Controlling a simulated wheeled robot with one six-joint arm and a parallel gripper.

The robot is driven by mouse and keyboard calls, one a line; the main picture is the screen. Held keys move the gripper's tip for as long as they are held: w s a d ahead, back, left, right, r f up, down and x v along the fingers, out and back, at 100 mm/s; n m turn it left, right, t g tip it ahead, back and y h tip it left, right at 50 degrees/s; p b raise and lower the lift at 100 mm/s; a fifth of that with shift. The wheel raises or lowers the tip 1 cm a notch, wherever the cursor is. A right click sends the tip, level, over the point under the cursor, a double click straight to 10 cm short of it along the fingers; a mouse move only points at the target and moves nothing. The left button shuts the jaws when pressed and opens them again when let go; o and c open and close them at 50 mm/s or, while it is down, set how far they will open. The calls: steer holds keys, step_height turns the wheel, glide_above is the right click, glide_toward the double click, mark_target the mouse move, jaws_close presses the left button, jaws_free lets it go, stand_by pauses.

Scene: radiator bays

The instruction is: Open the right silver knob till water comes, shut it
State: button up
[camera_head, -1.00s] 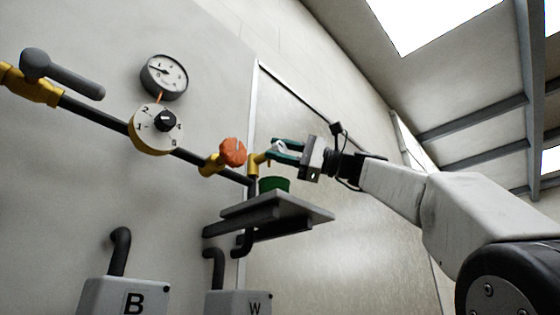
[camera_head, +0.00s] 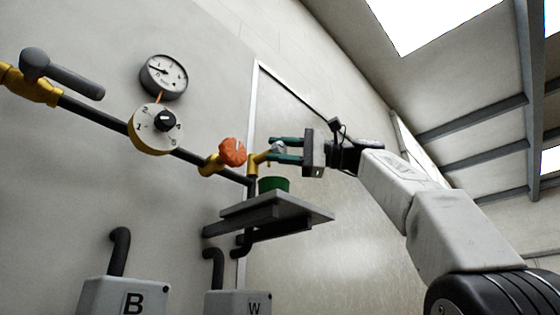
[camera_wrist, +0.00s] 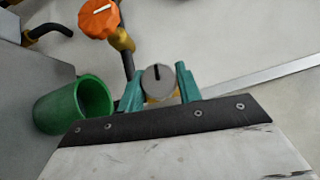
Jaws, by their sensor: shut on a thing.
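The silver knob (camera_wrist: 158,80) sits between the two green fingers of my gripper (camera_wrist: 160,92) in the wrist view. A dark mark on its face points nearly straight up in that view. In the head view my gripper (camera_head: 288,151) is shut on the silver knob (camera_head: 277,148), which is partly hidden by the fingers. The knob is on a brass fitting (camera_head: 256,159) at the right end of the pipe. I see no water in either view.
An orange knob (camera_head: 232,151) is close on the left. A green cup (camera_head: 273,184) stands on a grey shelf (camera_head: 290,209) below. A dial (camera_head: 155,129), a gauge (camera_head: 163,76) and a grey lever (camera_head: 62,74) are farther left.

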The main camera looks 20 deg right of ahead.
steer(key=o, duration=0.9)
steer(key=shift+f, duration=0.1)
steer(key=shift+o, duration=0.2)
steer(key=v, duration=0.7)
steer(key=shift+d, duration=0.3)
steer(key=shift+s, duration=0.1)
